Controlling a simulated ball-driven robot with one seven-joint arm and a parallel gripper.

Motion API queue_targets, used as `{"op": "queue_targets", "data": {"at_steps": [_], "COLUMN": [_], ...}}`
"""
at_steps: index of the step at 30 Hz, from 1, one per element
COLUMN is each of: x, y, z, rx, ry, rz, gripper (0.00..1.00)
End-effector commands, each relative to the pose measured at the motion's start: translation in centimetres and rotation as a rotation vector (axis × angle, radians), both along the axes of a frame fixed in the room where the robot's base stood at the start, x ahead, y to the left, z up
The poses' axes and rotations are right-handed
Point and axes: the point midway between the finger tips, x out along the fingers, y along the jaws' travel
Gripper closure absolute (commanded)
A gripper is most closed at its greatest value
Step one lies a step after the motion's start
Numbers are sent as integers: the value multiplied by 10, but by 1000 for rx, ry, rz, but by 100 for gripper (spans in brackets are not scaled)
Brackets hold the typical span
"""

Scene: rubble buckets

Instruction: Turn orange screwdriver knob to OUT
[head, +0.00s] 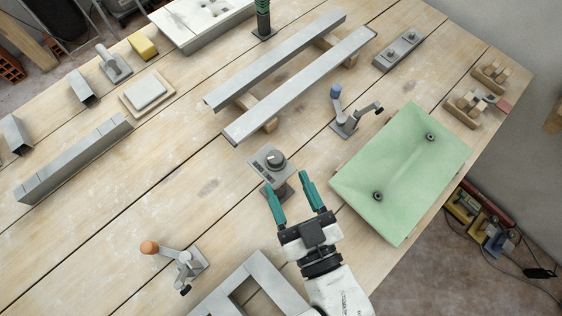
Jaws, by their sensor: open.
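A small grey box with a round dark knob (275,158) on its sloped top stands on the wooden workbench, near the middle of the head view. No orange shows on this knob, and its markings are too small to read. My gripper (288,182) is open, with its two teal fingers apart and nothing between them. Its fingertips are just below the box in the picture, and the left finger overlaps the box's lower part. Whether they touch it I cannot tell. An orange-tipped grey lever fixture (149,247) stands at the lower left, away from my gripper. I see no screwdriver clearly.
A pale green panel (400,170) lies right of my gripper. A blue-tipped lever fixture (345,115) stands above it. Two long metal bars (300,85) lie on wooden blocks behind the box. A grey square frame (258,275) lies below left. Bare bench lies left of the box.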

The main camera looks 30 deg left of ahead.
Motion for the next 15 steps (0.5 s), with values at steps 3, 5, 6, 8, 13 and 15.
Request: {"op": "queue_targets", "data": {"at_steps": [3,5,6,8,13,15], "x": [-12,-16,-18,-21,-23,-23], "y": [-14,-19,-21,-25,-28,-28], "z": [-3,-2,-2,-1,1,1], "rx": [-2,-1,-2,-2,-1,-1], "ry": [1,1,1,1,-1,-1], "rz": [0,1,1,0,-1,-1], "gripper": [43,43,43,43,43,43]}}
